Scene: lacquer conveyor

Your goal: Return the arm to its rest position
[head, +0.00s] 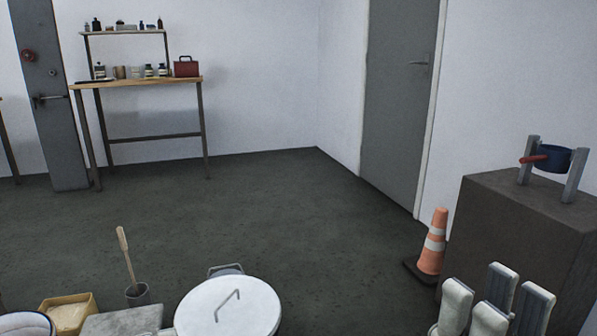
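My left gripper is not in view.
The white lid (205,305) with a bar handle is at the bottom, left of centre. A grey pot (138,296) with a wooden-handled tool and a yellowish box (68,312) stand left. The mid floor is clear.

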